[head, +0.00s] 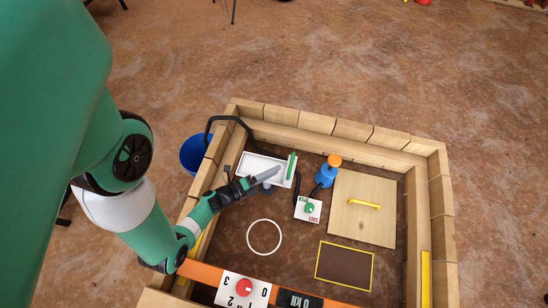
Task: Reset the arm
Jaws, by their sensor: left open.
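My left arm is green and comes in from the left over the timber wall. Its left gripper (266,178) is open at the white tray (256,160), over the tray's front part. I cannot tell whether its fingers touch the tray. A green stick-like item (291,166) lies at the tray's right end, apart from the fingers. I see nothing held in the gripper. My right gripper is out of view.
The timber frame (352,131) encloses a brown floor. Inside are a blue bottle with an orange top (326,175), a white box with a green knob (308,209), a wooden panel with yellow handle (362,222), a white ring (264,237) and an orange beam (205,273) with a red dial (243,288). A blue bucket (192,154) stands outside.

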